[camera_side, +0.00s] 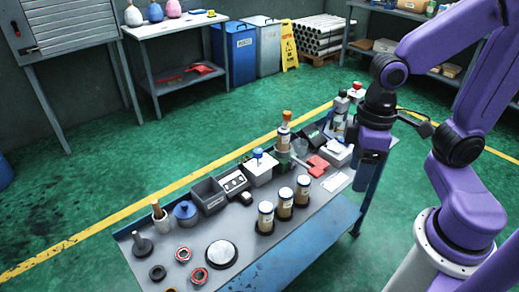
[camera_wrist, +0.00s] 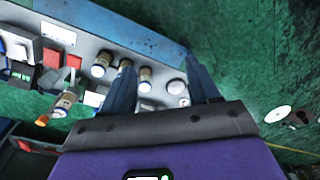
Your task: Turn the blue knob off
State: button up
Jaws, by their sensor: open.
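A white box (camera_side: 261,171) with a small blue knob (camera_side: 258,154) on top stands near the back edge of the bench in the side view. Its exact turn position is too small to tell. A second white box (camera_side: 338,155) with a small blue part on top stands further right, partly behind my arm. My gripper (camera_side: 366,178) hangs at the right end of the bench, well to the right of the first knob. In the wrist view its two dark fingers (camera_wrist: 161,88) are spread apart with nothing held between them. I cannot make out the blue knob clearly there.
Several brown jars (camera_side: 284,203) stand at the bench front. The bench's front strip (camera_side: 300,255) is clear.

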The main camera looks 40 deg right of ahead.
jog(key=w+a+m+y, duration=0.1)
jog(key=w+a+m, duration=0.1)
jog(key=w+m, duration=0.75)
jog(key=m+t+y, duration=0.2)
jog(key=m+t, duration=0.1)
jog(key=m, duration=2)
send_over(259, 150)
jog(key=s+d, duration=0.4)
jog(key=d, duration=0.1)
notch_tip(259, 150, down, 6)
jog(key=r, duration=0.1)
jog(key=x, duration=1.7)
jog(key=shift+s+d+f, duration=0.15)
jog(key=shift+d+f, duration=0.15)
jog(key=shift+f, duration=0.15)
jog(key=c, duration=1)
